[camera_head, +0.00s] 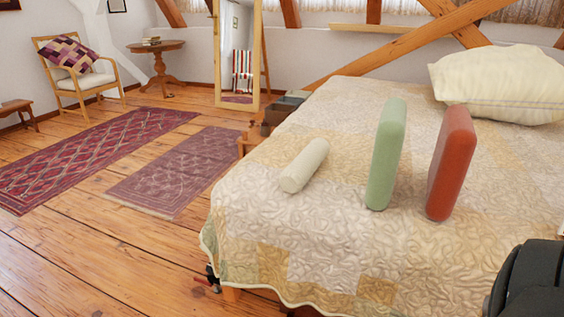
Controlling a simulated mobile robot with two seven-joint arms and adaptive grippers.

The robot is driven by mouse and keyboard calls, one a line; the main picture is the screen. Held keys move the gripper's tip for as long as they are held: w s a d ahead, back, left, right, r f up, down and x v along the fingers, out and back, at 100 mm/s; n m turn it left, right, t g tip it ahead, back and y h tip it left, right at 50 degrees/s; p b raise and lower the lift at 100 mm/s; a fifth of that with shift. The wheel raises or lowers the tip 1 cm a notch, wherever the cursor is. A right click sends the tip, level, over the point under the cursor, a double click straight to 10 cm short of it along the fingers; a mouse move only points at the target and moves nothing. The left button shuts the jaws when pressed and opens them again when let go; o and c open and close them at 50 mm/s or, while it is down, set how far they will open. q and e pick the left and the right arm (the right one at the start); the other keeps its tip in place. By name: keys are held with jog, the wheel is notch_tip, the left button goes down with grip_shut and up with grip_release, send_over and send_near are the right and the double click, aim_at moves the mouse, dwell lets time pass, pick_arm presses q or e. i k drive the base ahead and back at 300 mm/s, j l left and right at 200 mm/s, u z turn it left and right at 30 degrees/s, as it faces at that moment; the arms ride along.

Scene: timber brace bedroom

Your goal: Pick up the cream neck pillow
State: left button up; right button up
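The cream neck pillow (305,165) is a small cylinder-shaped roll. It lies on its side on the quilt of the bed (330,245), near the bed's left edge, slanting from lower left to upper right. A green upright block-shaped cushion (387,153) stands to its right, apart from it. A red-brown one (451,163) stands further right, tilted slightly. Neither of my grippers shows in the head view. A dark rounded part of my own body is at the lower right corner.
A large cream pillow (500,84) lies at the back right of the bed. A wooden bedside table (247,139) stands by the bed's left side. Patterned rugs (172,170) cover the floor at left. Bare floor is free at lower left. A small dark and red thing (209,281) is unclear.

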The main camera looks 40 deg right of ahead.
aim_at(307, 163)
jog(key=i+j+z, duration=0.2)
jog(key=z, duration=0.25)
jog(key=i+j+z, duration=0.1)
jog(key=j+z, duration=0.35)
